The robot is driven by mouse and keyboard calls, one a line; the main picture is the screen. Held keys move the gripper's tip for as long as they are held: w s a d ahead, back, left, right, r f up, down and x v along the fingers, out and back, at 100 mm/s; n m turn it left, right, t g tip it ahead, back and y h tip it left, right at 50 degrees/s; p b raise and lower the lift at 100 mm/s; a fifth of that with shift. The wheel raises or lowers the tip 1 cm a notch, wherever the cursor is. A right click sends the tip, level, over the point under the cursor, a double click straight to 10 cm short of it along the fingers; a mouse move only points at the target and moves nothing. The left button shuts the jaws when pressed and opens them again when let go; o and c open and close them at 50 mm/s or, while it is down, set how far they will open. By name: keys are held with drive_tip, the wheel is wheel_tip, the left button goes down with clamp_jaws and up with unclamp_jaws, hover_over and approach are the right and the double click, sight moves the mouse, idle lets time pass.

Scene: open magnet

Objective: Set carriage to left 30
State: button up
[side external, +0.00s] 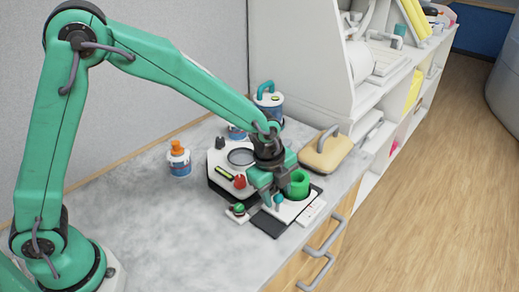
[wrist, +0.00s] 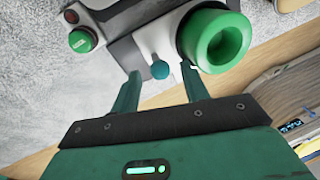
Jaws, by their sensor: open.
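A white and black device stands on the bench, with a round lens (side external: 241,157) on top. A small teal ball knob (side external: 279,199) on a short stem sticks out of its front; it also shows in the wrist view (wrist: 159,70). The knob probably belongs to the carriage, though I cannot tell for sure. A green ring-shaped cylinder (wrist: 215,42) sits just right of the knob. My gripper (wrist: 160,68) is open, its fingers on either side of the knob. Contact is not clear. A strip with small marks (side external: 311,212) lies at the device's right edge; its reading is too small to tell.
A green button (wrist: 80,40) and a red knob (side external: 240,181) are on the device. An orange-capped bottle (side external: 179,159), a blue-and-white canister (side external: 268,100) and a tan handled block (side external: 326,153) stand nearby. The grey bench (side external: 140,225) is clear at front left.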

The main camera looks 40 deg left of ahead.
drive_tip(key=shift+w+f, duration=0.1)
drive_tip(key=shift+f, duration=0.35)
clamp_jaws()
drive_tip(key=shift+s, duration=1.95)
unclamp_jaws()
drive_tip(key=shift+r, duration=0.1)
